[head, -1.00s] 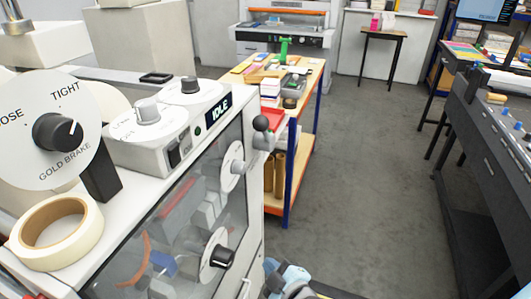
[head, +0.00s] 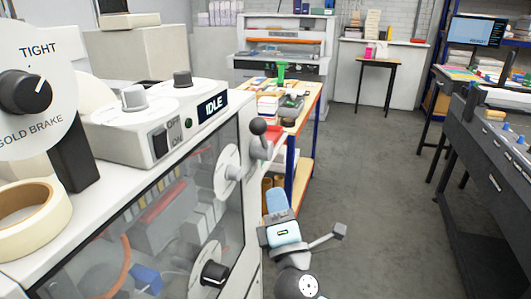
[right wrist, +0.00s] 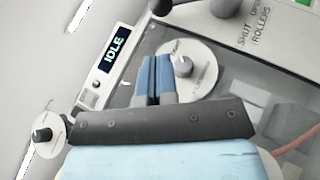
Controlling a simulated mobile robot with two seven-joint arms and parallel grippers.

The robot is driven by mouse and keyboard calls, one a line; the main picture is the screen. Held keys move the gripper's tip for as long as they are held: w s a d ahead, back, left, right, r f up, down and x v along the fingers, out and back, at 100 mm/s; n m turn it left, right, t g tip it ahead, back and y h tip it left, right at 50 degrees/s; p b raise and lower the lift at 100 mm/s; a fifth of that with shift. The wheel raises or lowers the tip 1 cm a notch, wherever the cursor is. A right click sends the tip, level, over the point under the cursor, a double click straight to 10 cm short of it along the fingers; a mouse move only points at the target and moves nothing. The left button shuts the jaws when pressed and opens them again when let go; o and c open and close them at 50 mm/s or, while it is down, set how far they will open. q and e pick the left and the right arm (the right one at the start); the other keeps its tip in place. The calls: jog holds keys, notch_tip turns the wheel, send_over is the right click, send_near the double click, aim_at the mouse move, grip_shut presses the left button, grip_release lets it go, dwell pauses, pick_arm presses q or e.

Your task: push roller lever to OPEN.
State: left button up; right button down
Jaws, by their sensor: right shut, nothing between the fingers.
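The roller lever (head: 258,127) is a dark grey ball-ended handle at the right edge of the white machine in the head view, and its ball points up. In the right wrist view, the panel lettering SHUT, OPEN and ROLLERS (right wrist: 250,30) shows at the upper right. A dark round knob beside it is cut by the top edge; I cannot tell which word it points to. My right gripper (head: 277,197) is below the lever, apart from it. In the right wrist view, its blue fingers (right wrist: 156,78) are shut together and empty. My left gripper is not in view.
The machine carries an IDLE display (head: 213,106), a gold brake dial (head: 26,90) and a tape roll (head: 33,218). A cluttered bench (head: 306,112) stands behind the lever. The grey floor (head: 370,220) to the right is clear.

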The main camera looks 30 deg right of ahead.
aim_at(261, 133)
jog(key=p+x, duration=0.6)
jog(key=x, duration=0.7)
jog(key=shift+w+r, duration=0.15)
jog(key=shift+w, duration=0.1)
jog(key=shift+w+d, duration=0.1)
jog(key=shift+w, duration=0.05)
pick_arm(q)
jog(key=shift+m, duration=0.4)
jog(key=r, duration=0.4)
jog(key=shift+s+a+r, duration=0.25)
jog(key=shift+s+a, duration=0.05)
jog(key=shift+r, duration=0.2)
